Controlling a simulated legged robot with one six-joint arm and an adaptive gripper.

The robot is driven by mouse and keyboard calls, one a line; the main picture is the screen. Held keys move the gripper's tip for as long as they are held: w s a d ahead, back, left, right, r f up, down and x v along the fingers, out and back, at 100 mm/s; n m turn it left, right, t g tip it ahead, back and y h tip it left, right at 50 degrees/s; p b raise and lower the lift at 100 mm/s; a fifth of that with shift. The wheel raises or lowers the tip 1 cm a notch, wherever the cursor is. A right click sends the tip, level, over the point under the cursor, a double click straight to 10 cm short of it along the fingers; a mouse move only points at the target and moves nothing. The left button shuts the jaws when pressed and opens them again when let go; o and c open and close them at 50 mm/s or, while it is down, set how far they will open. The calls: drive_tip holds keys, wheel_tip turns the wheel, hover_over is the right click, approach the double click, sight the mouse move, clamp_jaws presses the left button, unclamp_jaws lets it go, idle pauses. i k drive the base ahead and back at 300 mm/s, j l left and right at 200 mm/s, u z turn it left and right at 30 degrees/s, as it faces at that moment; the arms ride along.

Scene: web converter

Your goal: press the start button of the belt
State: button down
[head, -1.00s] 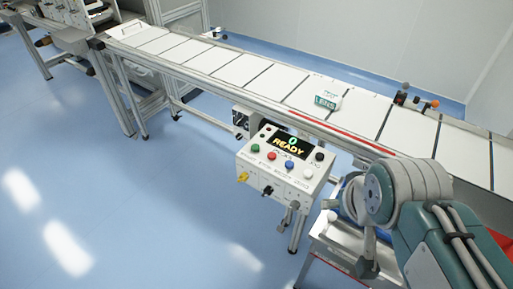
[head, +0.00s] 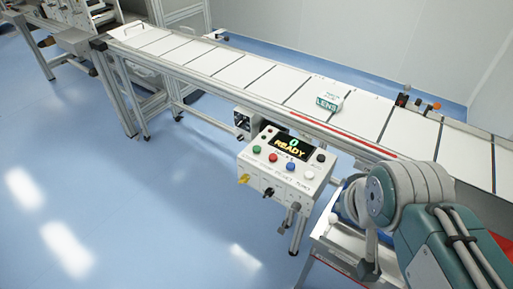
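The control box (head: 280,180) is white and hangs at the near side of the belt. Its display (head: 291,144) reads "0" and "READY". On its sloped top are a green button (head: 257,149), a red button (head: 273,158), a blue button (head: 291,166) and a white button (head: 309,174). A black knob (head: 320,157) sits at the top right. The labels are too small to read. The belt (head: 245,72) runs from upper left to right with white panels. My arm is at the lower right, right of the box; my gripper cannot be made out.
A small box marked "LENS" (head: 328,103) sits on the belt. Sensors (head: 402,99) stand on the far edge. A worktable (head: 345,240) is below my arm. A machine (head: 80,15) stands at the upper left. The blue floor left of the control box is clear.

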sight(255, 149)
drive_tip(key=i+j, duration=0.1)
drive_tip(key=j, duration=0.4)
drive_tip(key=i+j, duration=0.1)
drive_tip(key=j, duration=0.4)
drive_tip(key=i+j, duration=0.15)
drive_tip(key=j, duration=0.15)
drive_tip(key=i+j, duration=0.15)
drive_tip(key=j+z, duration=0.05)
drive_tip(key=j, duration=0.05)
